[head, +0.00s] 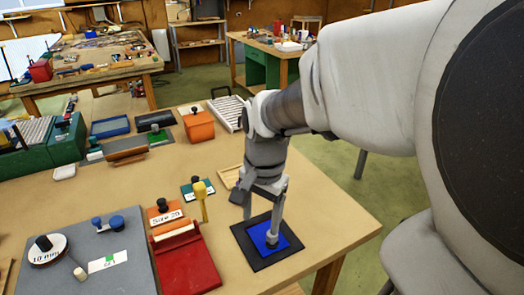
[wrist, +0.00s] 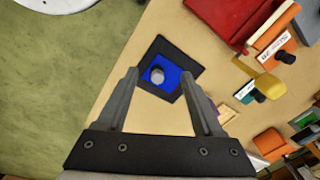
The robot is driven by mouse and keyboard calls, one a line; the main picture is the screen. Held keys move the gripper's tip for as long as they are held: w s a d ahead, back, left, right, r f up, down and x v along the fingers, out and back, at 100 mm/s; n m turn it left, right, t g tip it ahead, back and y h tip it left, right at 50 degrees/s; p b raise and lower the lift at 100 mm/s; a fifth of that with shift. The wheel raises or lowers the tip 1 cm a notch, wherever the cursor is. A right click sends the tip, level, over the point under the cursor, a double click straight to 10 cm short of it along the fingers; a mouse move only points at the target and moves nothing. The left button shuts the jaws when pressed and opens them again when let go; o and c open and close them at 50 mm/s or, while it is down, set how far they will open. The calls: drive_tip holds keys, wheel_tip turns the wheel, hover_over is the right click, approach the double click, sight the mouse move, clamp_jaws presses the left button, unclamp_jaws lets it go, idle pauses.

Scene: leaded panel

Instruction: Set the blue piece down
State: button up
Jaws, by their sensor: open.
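The blue piece (head: 282,240) is a flat blue square with a grey round knob in its middle. It lies on a black square mat (head: 248,249) near the table's front right corner. It also shows in the wrist view (wrist: 171,88), on the black mat (wrist: 183,58), with the knob between my fingers in the picture. My gripper (head: 259,220) points down over the piece, its fingers apart. In the wrist view my gripper (wrist: 168,75) is open wide, with nothing held. One finger hides part of the piece in the head view.
A red box (head: 186,258) and an orange "Size 20" plate (head: 165,214) stand left of the mat. A yellow-topped tool (head: 202,197) rises close by. A wooden frame (head: 231,178) lies behind. The table's right edge is near.

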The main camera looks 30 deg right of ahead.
drive_tip(key=s+a+r+n+t, duration=0.4)
drive_tip(key=s+r+n, duration=0.3)
drive_tip(key=n, duration=0.4)
drive_tip(key=shift+a+r+n+t, duration=0.3)
drive_tip(key=shift+a+t, duration=0.1)
drive_tip(key=shift+a, duration=0.2)
drive_tip(key=shift+s, duration=0.1)
